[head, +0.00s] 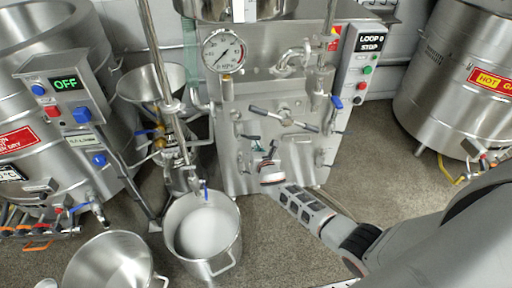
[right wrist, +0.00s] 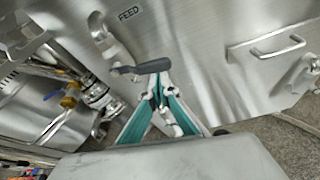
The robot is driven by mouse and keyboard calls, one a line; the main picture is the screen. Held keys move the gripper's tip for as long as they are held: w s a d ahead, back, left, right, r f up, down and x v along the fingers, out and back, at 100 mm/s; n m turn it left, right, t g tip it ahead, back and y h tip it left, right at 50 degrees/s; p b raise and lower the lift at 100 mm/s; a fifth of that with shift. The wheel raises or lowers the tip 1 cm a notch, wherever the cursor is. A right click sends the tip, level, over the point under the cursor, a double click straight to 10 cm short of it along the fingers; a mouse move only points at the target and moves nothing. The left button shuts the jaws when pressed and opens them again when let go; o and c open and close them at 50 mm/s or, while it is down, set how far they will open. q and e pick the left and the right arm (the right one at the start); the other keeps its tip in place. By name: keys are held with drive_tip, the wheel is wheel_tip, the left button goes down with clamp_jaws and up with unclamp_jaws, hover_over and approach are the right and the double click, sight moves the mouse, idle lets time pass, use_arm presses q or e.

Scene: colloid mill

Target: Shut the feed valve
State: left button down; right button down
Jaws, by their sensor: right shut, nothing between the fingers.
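The feed valve is on the steel front panel of the mill, beside the "FEED" label (right wrist: 129,13) in the right wrist view. Its dark grey lever (right wrist: 150,66) points to the right from a steel fitting, roughly crosswise in that view. In the head view a small dark lever (head: 249,137) shows on the panel just above left of my right gripper (head: 271,153). The right gripper (right wrist: 162,88) is shut and empty, its fingertips just below the free end of the lever. I cannot tell whether they touch it. My left gripper is not in view.
A steel pull handle (right wrist: 279,47) is to the right of the lever. A steel pot (head: 203,235) stands on the floor at left.

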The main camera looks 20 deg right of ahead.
drive_tip(key=shift+d+r+n+h+p, duration=0.2)
drive_tip(key=shift+r+n+h+p, duration=0.3)
drive_tip(key=shift+r+n+p, duration=0.35)
drive_tip(key=shift+f, duration=0.1)
